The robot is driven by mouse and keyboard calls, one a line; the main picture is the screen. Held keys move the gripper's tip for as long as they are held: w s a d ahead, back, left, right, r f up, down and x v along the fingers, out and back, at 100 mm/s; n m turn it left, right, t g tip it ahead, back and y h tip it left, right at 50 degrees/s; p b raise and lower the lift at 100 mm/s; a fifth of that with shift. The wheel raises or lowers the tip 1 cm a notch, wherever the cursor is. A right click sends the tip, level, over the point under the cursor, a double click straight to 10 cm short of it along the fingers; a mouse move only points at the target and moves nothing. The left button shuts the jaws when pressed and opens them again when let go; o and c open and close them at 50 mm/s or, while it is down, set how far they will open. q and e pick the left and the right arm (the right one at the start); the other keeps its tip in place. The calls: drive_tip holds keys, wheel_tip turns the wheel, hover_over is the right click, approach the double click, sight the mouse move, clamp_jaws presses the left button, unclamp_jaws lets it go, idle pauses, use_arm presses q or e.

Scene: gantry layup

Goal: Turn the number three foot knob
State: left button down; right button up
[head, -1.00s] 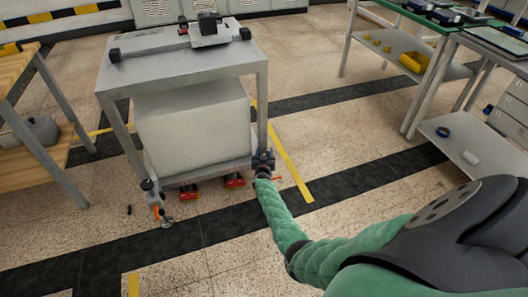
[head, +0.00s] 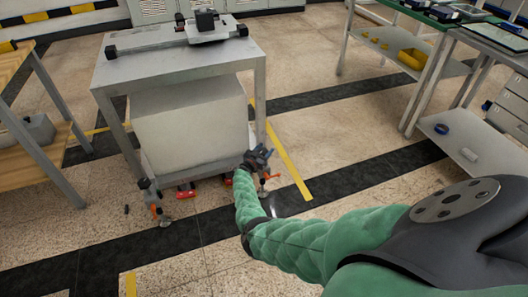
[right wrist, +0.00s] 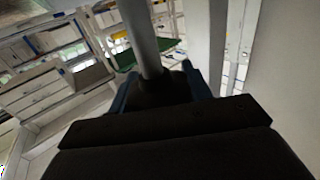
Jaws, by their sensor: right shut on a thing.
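The grey steel table (head: 180,68) stands at the left centre. Its front-left foot (head: 157,205) has a dark top and an orange part. At its front-right corner another foot (head: 263,190) with an orange part shows just below my right gripper (head: 259,157). The gripper is shut there, and the arm partly hides the foot. In the right wrist view, the fingers (right wrist: 154,88) close around a dark knob (right wrist: 152,92) below a grey upright stem (right wrist: 142,40). No foot number is legible. My left gripper is out of view.
A large pale block (head: 192,125) fills the space under the table, with red items (head: 187,190) low at its front. A wooden bench (head: 30,150) stands left. Benches with shelves (head: 465,150) stand right. The floor between is open.

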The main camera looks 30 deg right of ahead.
drive_tip(key=shift+r, duration=0.1)
drive_tip(key=o, duration=1)
drive_tip(key=shift+a, duration=0.15)
drive_tip(key=p+v, duration=0.1)
drive_tip(key=v, duration=0.6)
drive_tip(key=shift+s+a, duration=0.15)
drive_tip(key=shift+a, duration=0.05)
